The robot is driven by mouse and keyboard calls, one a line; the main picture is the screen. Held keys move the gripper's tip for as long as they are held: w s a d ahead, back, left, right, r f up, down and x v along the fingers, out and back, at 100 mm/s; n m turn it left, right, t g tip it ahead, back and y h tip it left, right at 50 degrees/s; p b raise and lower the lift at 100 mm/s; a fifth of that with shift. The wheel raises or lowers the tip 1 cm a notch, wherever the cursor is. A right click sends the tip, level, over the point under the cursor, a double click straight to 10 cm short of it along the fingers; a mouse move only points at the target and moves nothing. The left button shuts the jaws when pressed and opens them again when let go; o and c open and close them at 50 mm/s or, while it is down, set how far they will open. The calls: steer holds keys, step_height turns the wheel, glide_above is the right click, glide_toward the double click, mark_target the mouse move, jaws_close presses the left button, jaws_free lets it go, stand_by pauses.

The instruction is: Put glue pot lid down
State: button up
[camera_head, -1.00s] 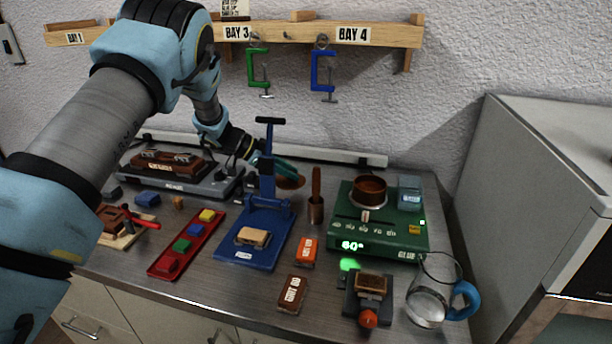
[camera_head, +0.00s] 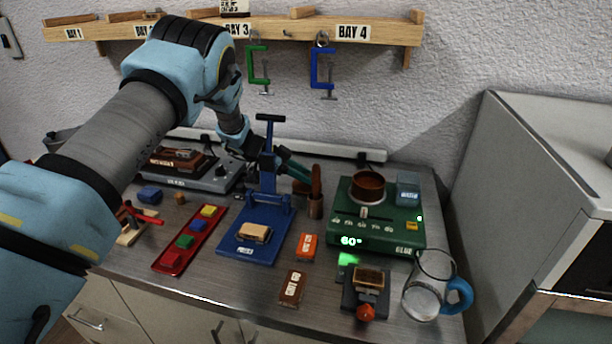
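The brown glue pot (camera_head: 367,186) stands open-topped on the green glue heater (camera_head: 345,228), whose display reads 60°. My gripper (camera_head: 304,178) reaches in from the left behind the blue press (camera_head: 262,215). Its teal fingers are at a brown piece that looks like the glue pot lid (camera_head: 300,188), and they appear shut on it. The lid is left of the pot, behind and beside the upright brown handle in a small cup (camera_head: 315,207). The press and this handle partly hide the fingers and lid, so I cannot tell whether the lid touches the worktop.
A red tray of coloured blocks (camera_head: 190,240) lies left of the press. An orange box (camera_head: 306,247) and a brown box (camera_head: 292,287) lie in front. A glass jug (camera_head: 430,290) stands at right. Bare worktop (camera_head: 235,285) shows at the front.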

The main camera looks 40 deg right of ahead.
steer(key=shift+o, duration=1.2)
steer(key=shift+r, duration=0.1)
